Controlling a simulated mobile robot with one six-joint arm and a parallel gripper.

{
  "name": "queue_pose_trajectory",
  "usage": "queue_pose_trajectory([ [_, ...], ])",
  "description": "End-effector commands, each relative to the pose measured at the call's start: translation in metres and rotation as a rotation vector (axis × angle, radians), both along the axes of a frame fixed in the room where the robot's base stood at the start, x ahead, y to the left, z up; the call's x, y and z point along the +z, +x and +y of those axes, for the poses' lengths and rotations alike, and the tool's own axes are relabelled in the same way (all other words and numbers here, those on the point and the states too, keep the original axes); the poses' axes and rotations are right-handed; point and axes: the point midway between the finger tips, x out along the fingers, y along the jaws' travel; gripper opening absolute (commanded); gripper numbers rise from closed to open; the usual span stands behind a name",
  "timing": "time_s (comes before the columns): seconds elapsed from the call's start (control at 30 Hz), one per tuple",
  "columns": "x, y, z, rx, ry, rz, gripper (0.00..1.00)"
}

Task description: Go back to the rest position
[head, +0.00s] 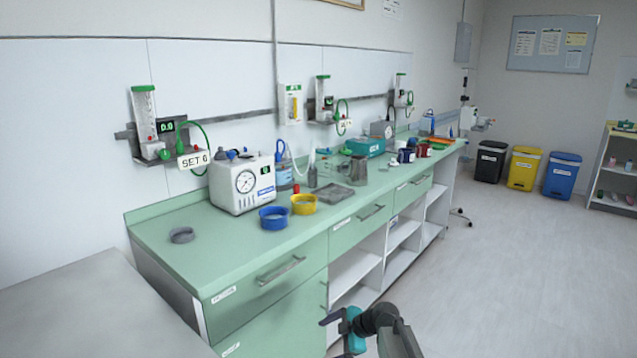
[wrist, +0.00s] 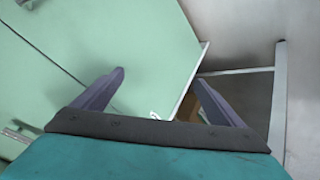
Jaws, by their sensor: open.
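My gripper (head: 333,318) is low at the bottom of the head view, in front of the green counter (head: 220,262) and below its top. In the wrist view my gripper (wrist: 160,92) has its two dark fingers spread wide apart, with nothing between them. Beyond the fingers the wrist view shows a pale green cabinet front (wrist: 150,40) and an open shelf bay beside it. The fingers look apart from the cabinet, but the exact gap is hard to tell.
The counter bears a white machine with a gauge (head: 243,183), a blue bowl (head: 273,217), a yellow bowl (head: 303,204) and a grey ring-shaped item (head: 181,235). A pale surface (head: 85,310) stands at lower left. Bins, including a yellow one (head: 523,170), stand at the back. The floor (head: 520,270) at right is clear.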

Motion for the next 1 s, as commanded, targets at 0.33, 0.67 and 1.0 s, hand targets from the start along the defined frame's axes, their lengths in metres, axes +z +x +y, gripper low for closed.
queue_pose_trajectory([
  [0.33, -0.084, -0.086, -0.013, -0.101, -0.058, 0.272, 0.91],
  [0.67, -0.148, -0.182, -0.030, -0.234, -0.139, 0.537, 0.91],
  [1.0, -0.195, -0.294, -0.055, -0.425, -0.267, 0.813, 0.91],
])
